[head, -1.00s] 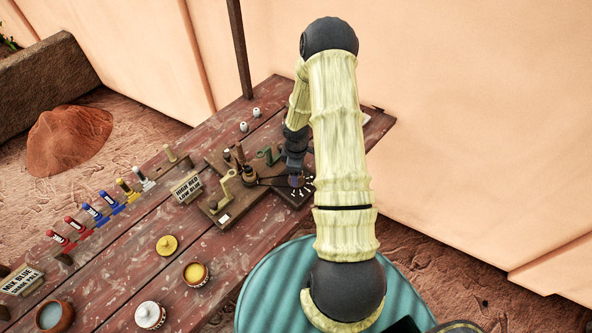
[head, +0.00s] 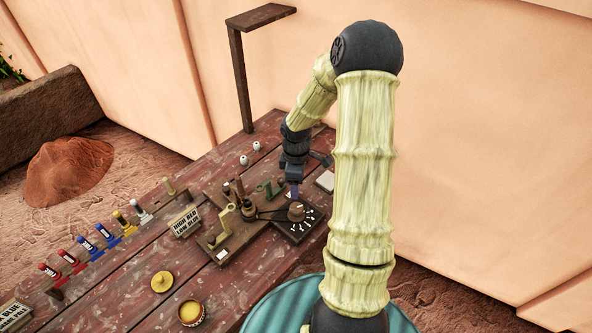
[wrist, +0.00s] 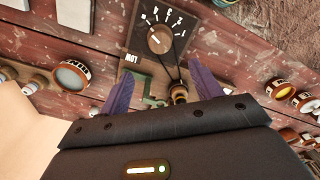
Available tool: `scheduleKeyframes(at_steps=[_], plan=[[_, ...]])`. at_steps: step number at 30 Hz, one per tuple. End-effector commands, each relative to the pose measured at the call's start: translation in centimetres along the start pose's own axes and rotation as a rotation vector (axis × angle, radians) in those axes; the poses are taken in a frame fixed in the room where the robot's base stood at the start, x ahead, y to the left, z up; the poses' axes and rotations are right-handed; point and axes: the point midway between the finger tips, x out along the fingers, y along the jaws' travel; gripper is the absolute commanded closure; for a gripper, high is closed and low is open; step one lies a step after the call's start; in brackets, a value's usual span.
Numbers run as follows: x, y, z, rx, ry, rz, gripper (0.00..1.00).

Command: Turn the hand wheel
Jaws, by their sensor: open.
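A round brown knob (head: 296,211), the most wheel-like part I see, sits on a black dial plate (head: 305,228) with white marks, at the right end of a wooden board (head: 240,243). In the wrist view the knob (wrist: 159,40) is beyond my fingertips, with a "LOW" label on the plate. Dark cords run from it to a brown spindle (head: 249,211).
A sign (head: 185,222) reading "HIGH RED LOW BLUE" stands left of the board. Several coloured tubes line the table's (head: 140,262) left edge. A yellow lid (head: 162,282) and yellow pot (head: 190,312) stand in front. A dark post (head: 241,80) rises behind.

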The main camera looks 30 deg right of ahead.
Motion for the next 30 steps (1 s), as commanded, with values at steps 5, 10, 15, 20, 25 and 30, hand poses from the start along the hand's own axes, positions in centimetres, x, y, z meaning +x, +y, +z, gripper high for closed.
scheduleKeyframes(at_steps=[5, 10, 15, 20, 25, 30], plan=[[-3.3, 0.1, 0.0, 0.003, 0.001, 0.004, 0.36], [-4.8, 0.1, 0.0, 0.001, 0.001, 0.002, 0.36], [-5.0, 0.0, 0.0, 0.000, 0.001, 0.001, 0.36], [-4.9, 0.0, 0.0, 0.000, 0.000, 0.001, 0.36], [-4.9, 0.0, 0.0, 0.000, 0.000, 0.001, 0.36], [-5.5, -0.9, -0.5, 0.030, -0.005, 0.007, 0.36]])
